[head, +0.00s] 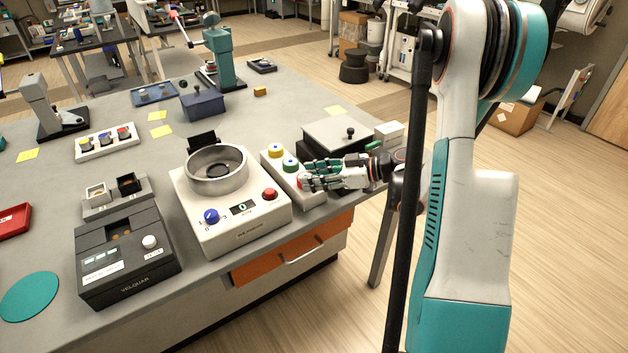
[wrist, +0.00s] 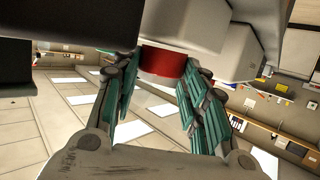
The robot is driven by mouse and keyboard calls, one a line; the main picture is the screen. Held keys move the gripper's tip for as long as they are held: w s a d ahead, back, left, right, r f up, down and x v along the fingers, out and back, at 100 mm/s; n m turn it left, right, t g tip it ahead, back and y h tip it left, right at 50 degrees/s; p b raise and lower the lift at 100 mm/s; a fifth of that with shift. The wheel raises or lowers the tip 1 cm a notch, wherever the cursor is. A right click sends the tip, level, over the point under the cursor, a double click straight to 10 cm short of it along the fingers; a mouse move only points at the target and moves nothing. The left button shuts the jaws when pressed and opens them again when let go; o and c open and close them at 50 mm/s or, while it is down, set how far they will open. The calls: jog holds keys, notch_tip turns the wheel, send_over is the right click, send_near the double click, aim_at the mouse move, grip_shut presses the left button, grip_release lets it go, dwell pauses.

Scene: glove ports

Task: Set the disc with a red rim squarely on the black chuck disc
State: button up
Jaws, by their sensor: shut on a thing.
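The disc with a red rim (head: 301,182) is at the near end of a pale rack (head: 312,196), mostly hidden by my fingers in the head view. My gripper (head: 307,178) reaches in from the right and is shut on it. In the wrist view the red rim (wrist: 163,64) shows between the tips of my gripper (wrist: 160,82), close against a pale block. Whether it is clear of the rack I cannot tell. The black chuck disc (head: 218,172) lies inside a round metal bowl (head: 216,183) on a white machine, left of my gripper, with nothing on it.
A yellow-topped piece (head: 277,151) and a green-topped one (head: 290,164) stand on the same rack. The machine (head: 232,226) has a blue knob (head: 211,216) and a red button (head: 269,194) in front. A grey-lidded box (head: 337,134) stands behind my gripper. The bowl's raised wall surrounds the chuck.

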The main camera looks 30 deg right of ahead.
jog(key=shift+f, duration=0.25)
jog(key=o, duration=1.1)
jog(key=shift+c, duration=0.2)
jog(key=shift+r, duration=0.2)
jog(key=p+v, duration=0.3)
jog(key=v, duration=0.9)
jog(key=shift+a, duration=0.1)
